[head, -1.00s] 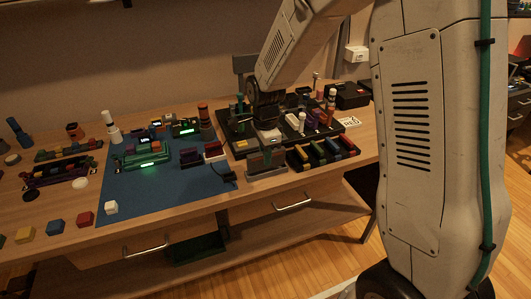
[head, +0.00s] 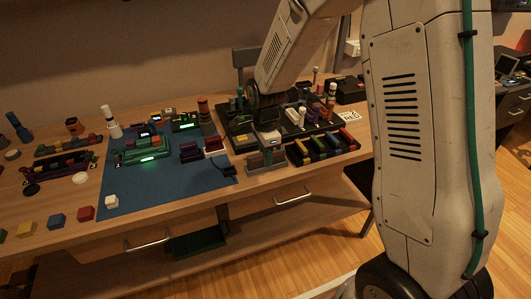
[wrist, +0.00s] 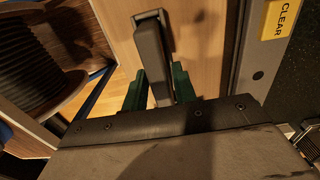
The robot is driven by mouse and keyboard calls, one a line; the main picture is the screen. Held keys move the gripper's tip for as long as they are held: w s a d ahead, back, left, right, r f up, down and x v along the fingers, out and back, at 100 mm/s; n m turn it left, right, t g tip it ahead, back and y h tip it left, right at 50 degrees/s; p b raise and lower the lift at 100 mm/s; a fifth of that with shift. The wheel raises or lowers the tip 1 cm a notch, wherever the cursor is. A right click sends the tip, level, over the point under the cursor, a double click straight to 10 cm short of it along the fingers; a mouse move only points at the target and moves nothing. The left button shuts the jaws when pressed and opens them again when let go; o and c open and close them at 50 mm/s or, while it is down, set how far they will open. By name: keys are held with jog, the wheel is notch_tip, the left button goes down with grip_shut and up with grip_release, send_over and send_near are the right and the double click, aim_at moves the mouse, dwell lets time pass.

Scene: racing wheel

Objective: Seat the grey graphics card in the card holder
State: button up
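My gripper (head: 268,146) is low over the front edge of the black board, right at a small grey stand (head: 266,169) that looks like the card holder.
A tray of coloured cards (head: 325,146) is close on the right. The black board (head: 229,127) with upright bottles and parts stands behind. A yellow CLEAR button (wrist: 281,18) is near the gripper. The blue mat (head: 150,190) has clear room in front.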

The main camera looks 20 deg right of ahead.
jog(key=shift+o, duration=0.9)
jog(key=shift+r, duration=0.1)
notch_tip(320, 180, up, 8)
jog(key=shift+f, duration=0.15)
jog(key=shift+s+n, duration=0.2)
jog(key=shift+n, duration=0.5)
jog(key=s+d+r+n, duration=0.1)
jog(key=s+r+n, duration=0.3)
jog(key=s, duration=0.6)
jog(key=s+d+r+n, duration=0.1)
jog(key=s+r+n, duration=0.4)
jog(key=s+n, duration=0.2)
jog(key=s+d+r+n+t, duration=0.1)
jog(key=s+r+n, duration=0.4)
jog(key=s, duration=0.7)
jog(key=shift+s+d+n, duration=0.2)
jog(key=shift+s+n, duration=0.1)
jog(key=shift+s, duration=0.05)
